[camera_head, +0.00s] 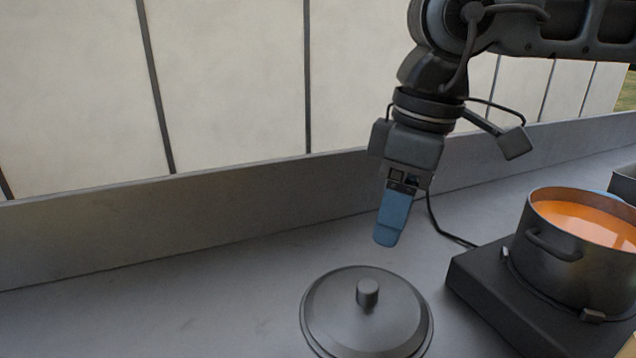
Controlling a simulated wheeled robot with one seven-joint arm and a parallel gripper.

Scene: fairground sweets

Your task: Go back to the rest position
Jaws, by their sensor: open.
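My gripper (387,238) hangs from my arm at the upper right of the head view, with its blue fingers pointing down. It is open and empty, above the grey counter. From this side the fingers overlap, so the gap between them does not show. A dark round lid (335,318) with a short knob lies on the counter below the gripper. The gripper is apart from the lid and appears a little behind its knob.
A metal pot of orange liquid (560,262) stands on a dark hotplate (478,284) at the right, with a cable behind. Part of another container (624,184) shows at the right edge. A raised ledge (200,235) and panelled wall run behind. The counter's left (130,310) is clear.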

